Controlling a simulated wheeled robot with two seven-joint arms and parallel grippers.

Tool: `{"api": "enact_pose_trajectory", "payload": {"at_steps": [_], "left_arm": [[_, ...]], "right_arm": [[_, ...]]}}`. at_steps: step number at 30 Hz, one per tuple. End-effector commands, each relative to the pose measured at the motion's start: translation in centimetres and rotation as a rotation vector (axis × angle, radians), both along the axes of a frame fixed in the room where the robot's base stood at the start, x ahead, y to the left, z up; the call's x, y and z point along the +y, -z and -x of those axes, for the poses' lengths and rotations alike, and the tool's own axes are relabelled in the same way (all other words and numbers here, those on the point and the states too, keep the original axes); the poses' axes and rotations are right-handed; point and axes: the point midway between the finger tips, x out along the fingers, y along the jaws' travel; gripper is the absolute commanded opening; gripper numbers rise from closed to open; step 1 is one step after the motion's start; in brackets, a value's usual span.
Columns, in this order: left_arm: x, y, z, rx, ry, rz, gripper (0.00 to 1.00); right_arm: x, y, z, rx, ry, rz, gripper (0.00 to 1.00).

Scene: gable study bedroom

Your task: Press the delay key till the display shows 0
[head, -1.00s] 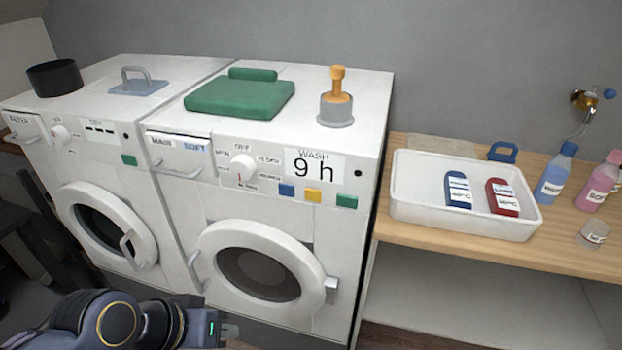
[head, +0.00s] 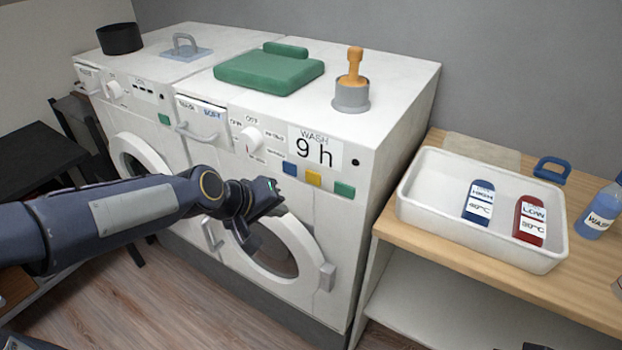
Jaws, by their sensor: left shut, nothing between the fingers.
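The washing machine (head: 345,205) is the right one of two white machines. Its display (head: 315,148) reads "WASH 9 h". Below the display are a blue key (head: 289,168), a yellow key (head: 313,178) and a green key (head: 344,190). I cannot read a label that tells which is the delay key. My left gripper (head: 278,198) is shut and empty, in front of the machine, just below and left of the blue key. It looks apart from the keys. My right gripper is not in view.
A dial (head: 249,139) and a drawer handle (head: 194,134) stick out left of the display. The round door (head: 310,250) is below my left gripper. A white tray (head: 480,250) with a blue and a red bottle stands on the wooden shelf (head: 400,240) at right.

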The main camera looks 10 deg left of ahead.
Motion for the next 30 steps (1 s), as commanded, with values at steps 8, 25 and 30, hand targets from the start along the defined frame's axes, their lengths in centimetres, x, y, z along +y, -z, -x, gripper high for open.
{"api": "enact_pose_trajectory", "payload": {"at_steps": [8,25,30], "left_arm": [[-0.3,0.0,-0.6,0.002,0.003,-0.001,0.0],[-2.7,0.0,-7.3,0.003,0.003,-0.002,0.0],[-3.0,0.0,-8.1,0.002,0.002,-0.001,0.0]], "right_arm": [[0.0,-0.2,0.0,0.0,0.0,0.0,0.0],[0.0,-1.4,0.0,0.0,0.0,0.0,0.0],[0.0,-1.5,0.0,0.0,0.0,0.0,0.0]]}}
